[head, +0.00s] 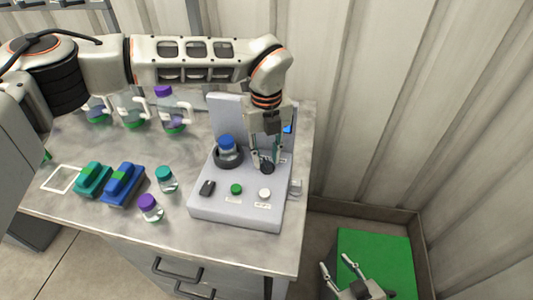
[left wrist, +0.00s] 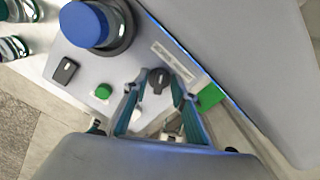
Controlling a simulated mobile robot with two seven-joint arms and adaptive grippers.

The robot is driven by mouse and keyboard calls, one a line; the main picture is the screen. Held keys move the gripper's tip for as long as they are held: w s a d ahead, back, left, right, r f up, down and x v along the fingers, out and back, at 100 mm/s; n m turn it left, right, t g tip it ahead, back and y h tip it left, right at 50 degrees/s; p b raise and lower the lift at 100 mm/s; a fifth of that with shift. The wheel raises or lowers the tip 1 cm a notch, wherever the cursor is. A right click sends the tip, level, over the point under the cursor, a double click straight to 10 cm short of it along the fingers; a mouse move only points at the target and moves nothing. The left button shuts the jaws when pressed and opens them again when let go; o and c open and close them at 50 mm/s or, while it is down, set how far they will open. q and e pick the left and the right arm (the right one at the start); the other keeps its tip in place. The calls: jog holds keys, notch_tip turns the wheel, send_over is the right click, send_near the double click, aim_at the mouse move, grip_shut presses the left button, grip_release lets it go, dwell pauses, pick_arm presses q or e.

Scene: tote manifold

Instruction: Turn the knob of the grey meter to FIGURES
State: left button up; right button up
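The grey meter (head: 210,205) stands on the bench with an upright back panel. Its dark knob (head: 267,167) is at the right of the sloped base; it also shows in the left wrist view (left wrist: 158,79). My left gripper (head: 263,163) reaches down over the knob. In the left wrist view its teal-padded fingers (left wrist: 154,90) stand apart on either side of the knob, with gaps visible. A label strip (left wrist: 175,62) lies beside the knob, its words too small to read. A small blue screen is mostly hidden behind my left gripper. My right gripper (head: 337,266) is open and empty, low at right.
A blue-lidded jar (head: 226,143) sits in a dark ring on the meter, near a black switch (head: 207,188), a green button (head: 236,189) and a white button (head: 265,194). Several lidded jars and two blocky holders stand left on the bench. A green mat (head: 372,250) lies right.

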pick_arm(q)
jog(key=shift+f, duration=0.1)
grip_shut()
jog(key=shift+m, duration=0.3)
jog(key=shift+d+m+b, duration=0.15)
jog(key=shift+m+b, duration=0.4)
jog(key=shift+m, duration=0.35)
jog(key=m, duration=0.3)
jog(key=shift+d+b, duration=0.1)
jog(key=shift+b, duration=0.3)
jog(key=m, duration=0.3)
jog(key=shift+d+m, duration=0.1)
jog(key=shift+m, duration=0.3)
jog(key=shift+d+m, duration=0.1)
jog(key=shift+m, duration=1.2)
